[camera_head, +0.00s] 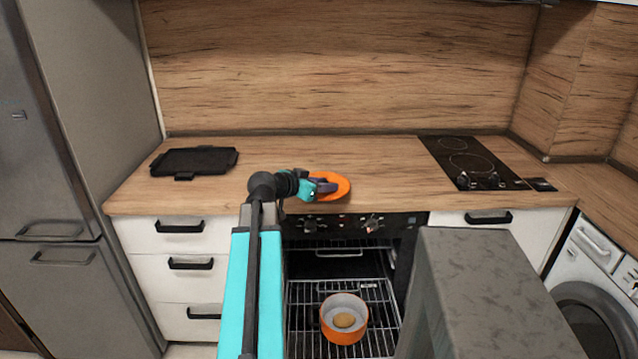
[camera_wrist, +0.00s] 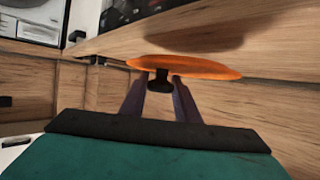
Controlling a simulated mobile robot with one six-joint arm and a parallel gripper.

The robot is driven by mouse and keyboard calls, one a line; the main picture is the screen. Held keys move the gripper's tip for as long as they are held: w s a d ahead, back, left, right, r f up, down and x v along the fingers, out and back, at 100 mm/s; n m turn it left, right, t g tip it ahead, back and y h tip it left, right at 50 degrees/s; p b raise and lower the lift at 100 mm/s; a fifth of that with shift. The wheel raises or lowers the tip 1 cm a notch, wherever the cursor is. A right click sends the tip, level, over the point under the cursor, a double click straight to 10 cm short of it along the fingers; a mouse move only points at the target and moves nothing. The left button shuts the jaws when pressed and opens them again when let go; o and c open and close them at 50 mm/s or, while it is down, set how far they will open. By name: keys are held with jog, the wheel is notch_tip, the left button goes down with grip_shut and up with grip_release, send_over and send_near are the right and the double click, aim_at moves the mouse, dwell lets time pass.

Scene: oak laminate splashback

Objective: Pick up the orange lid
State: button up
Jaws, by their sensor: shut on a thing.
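The orange lid (camera_head: 339,184) is a round disc at the front edge of the wooden counter in the head view. In the wrist view the orange lid (camera_wrist: 190,66) is seen edge-on, with a dark knob (camera_wrist: 160,80) on the side facing me. My gripper (camera_head: 322,187) reaches it from the left, and its two dark fingers (camera_wrist: 160,88) are shut on the knob. A shadow lies on the wood near the lid in the wrist view. I cannot tell for sure whether the lid touches the counter.
An orange pot (camera_head: 343,318) with something tan inside stands on the rack of the open oven (camera_head: 300,290) below the counter. A black tray (camera_head: 194,161) lies at the counter's left, a black hob (camera_head: 470,163) at its right.

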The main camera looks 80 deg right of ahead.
jog(key=shift+s+a+r, duration=0.15)
jog(key=shift+s+a, duration=0.4)
jog(key=shift+a, duration=0.15)
jog(key=w+a+f+n+t+h, duration=0.15)
jog(key=w+n+t, duration=0.25)
jog(key=w, duration=1.2)
jog(key=w+a+n+t+h, duration=0.2)
jog(key=w+a+n+t, duration=0.15)
jog(key=w, duration=1.25)
jog(key=w+a+n+t+y, duration=0.1)
jog(key=w+a+n+t, duration=0.1)
jog(key=w+a, duration=0.45)
jog(key=w+a+n+t+y, duration=0.1)
jog(key=w+a+n+t, duration=0.2)
jog(key=w, duration=0.7)
jog(key=w+a+n+t, duration=0.1)
jog(key=w+a+t, duration=0.1)
jog(key=w+a, duration=0.5)
jog(key=w+a+r+n+t+y, duration=0.3)
jog(key=w+a+n+t+y, duration=0.25)
jog(key=w+a, duration=1.45)
jog(key=w+a+r+n+t+y, duration=0.1)
jog(key=w+a+n+y, duration=0.1)
jog(key=a, duration=1.3)
jog(key=w+a+r+n+y, duration=0.1)
jog(key=a+n+y, duration=0.3)
jog(key=a, duration=1.2)
jog(key=shift+w+a+r+n+t+y, duration=0.15)
jog(key=shift+w+r+n+t+y, duration=0.2)
jog(key=shift+w, duration=0.3)
